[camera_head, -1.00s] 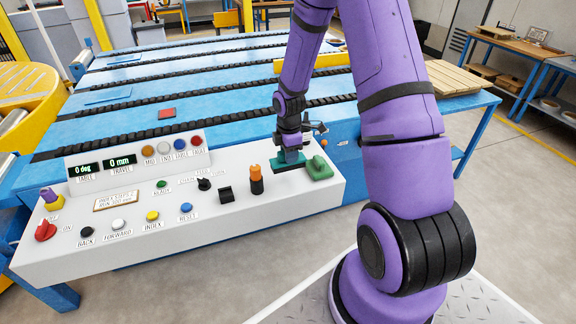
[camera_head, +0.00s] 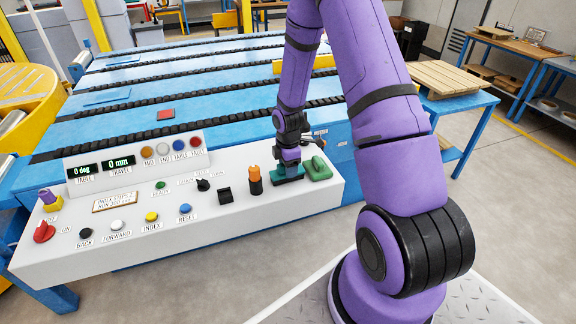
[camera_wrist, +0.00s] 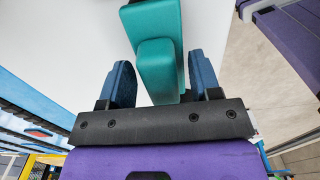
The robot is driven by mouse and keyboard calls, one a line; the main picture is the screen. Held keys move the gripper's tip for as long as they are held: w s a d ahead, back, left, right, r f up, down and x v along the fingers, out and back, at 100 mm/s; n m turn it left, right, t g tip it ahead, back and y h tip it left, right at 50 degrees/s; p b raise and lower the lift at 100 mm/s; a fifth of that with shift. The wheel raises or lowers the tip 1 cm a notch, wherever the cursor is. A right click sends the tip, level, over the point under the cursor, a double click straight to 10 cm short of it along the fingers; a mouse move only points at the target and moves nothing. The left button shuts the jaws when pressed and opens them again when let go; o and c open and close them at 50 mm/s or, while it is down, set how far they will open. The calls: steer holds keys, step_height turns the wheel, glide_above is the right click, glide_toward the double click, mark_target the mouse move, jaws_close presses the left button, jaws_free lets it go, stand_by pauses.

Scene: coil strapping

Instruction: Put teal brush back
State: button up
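The teal brush (camera_head: 287,174) sits at the right end of the white console top, just below my gripper (camera_head: 287,157). In the wrist view the teal brush (camera_wrist: 158,70) shows as a wide block with a narrower raised handle. The handle stands between the two blue fingers of my gripper (camera_wrist: 160,82). Light gaps show between the handle and the fingers, so the gripper looks open around it. The brush's underside and its exact contact with the console are hidden.
A green block-like object (camera_head: 318,169) lies close to the right of the brush. An orange-and-black knob (camera_head: 255,180) and a black switch (camera_head: 225,196) stand to the left. The white console (camera_head: 290,205) has free room in front, and the blue conveyor table (camera_head: 235,135) lies behind.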

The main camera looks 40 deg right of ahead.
steer(key=s+a+r+m+t, duration=0.1)
steer(key=s+a+r+m, duration=0.1)
steer(key=r, duration=1)
steer(key=s+a+r+m, duration=0.1)
steer(key=a+r, duration=0.1)
steer(key=r, duration=0.9)
steer(key=s+a+r+m+t, duration=0.1)
steer(key=s+a+r+m, duration=0.2)
steer(key=s+r, duration=0.3)
steer(key=s+a+r+m+t, duration=0.1)
steer(key=s+a+r+m, duration=0.2)
steer(key=s, duration=0.6)
steer(key=s+a+r+m+t, duration=0.2)
steer(key=s+r+m, duration=0.3)
steer(key=s+r, duration=0.3)
steer(key=shift+s+a+r+m, duration=0.25)
steer(key=shift+a+r+m, duration=0.15)
steer(key=shift+a+r, duration=0.35)
